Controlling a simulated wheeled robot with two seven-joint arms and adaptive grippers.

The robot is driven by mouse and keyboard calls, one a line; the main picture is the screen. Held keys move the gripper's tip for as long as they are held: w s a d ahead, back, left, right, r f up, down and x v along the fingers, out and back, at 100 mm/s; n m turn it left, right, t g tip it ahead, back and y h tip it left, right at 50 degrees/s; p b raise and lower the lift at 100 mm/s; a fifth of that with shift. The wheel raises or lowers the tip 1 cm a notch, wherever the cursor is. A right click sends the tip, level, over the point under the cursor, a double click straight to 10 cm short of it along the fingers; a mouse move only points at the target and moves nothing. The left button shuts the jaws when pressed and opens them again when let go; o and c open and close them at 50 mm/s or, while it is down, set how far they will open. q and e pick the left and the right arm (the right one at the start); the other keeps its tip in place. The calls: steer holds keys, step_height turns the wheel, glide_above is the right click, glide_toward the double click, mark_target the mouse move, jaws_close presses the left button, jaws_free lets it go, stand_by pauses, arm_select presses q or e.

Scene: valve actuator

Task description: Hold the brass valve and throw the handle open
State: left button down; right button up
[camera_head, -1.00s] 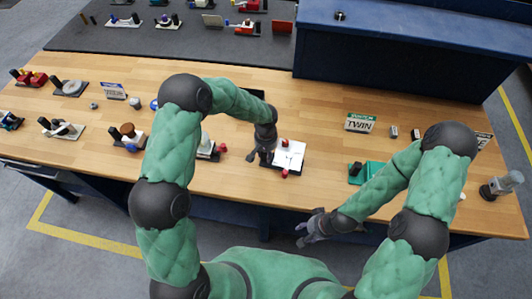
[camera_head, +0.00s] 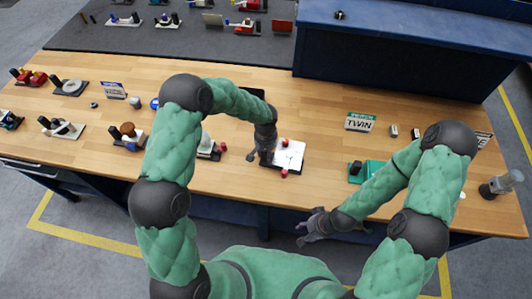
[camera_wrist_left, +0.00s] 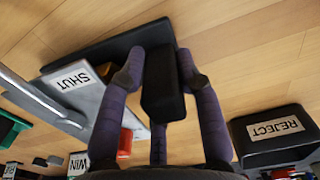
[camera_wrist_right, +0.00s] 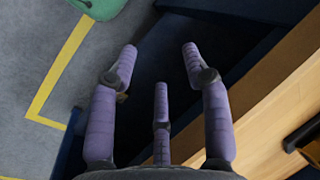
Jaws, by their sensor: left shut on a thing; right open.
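A white-and-grey plate fixture (camera_head: 290,154) with red knobs sits near the table's front edge. In the left wrist view its grey plate bears a SHUT label (camera_wrist_left: 72,78). My left gripper (camera_head: 263,157) is at the plate's left side, its fingers on both sides of a black block (camera_wrist_left: 163,92) and shut on it. The block stands at the end of the plate's dark base. My right gripper (camera_head: 305,235) is open and empty in front of the table edge, over the floor.
A black REJECT bin (camera_wrist_left: 275,130) is near the left gripper. Several small fixtures line the left of the table.

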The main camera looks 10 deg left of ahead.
steer(key=w+a+r+n+g, duration=0.2)
steer(key=w+a+r+n, duration=0.2)
steer(key=a+r+n, duration=0.9)
step_height(320, 180, up, 13)
steer(key=n+t+h, duration=0.2)
steer(key=n+h, duration=0.1)
steer(key=h, duration=0.1)
glide_above(285, 172)
step_height(285, 172, down, 11)
steer(key=shift+w+a+f, duration=0.1)
steer(key=shift+f, duration=0.05)
jaws_close()
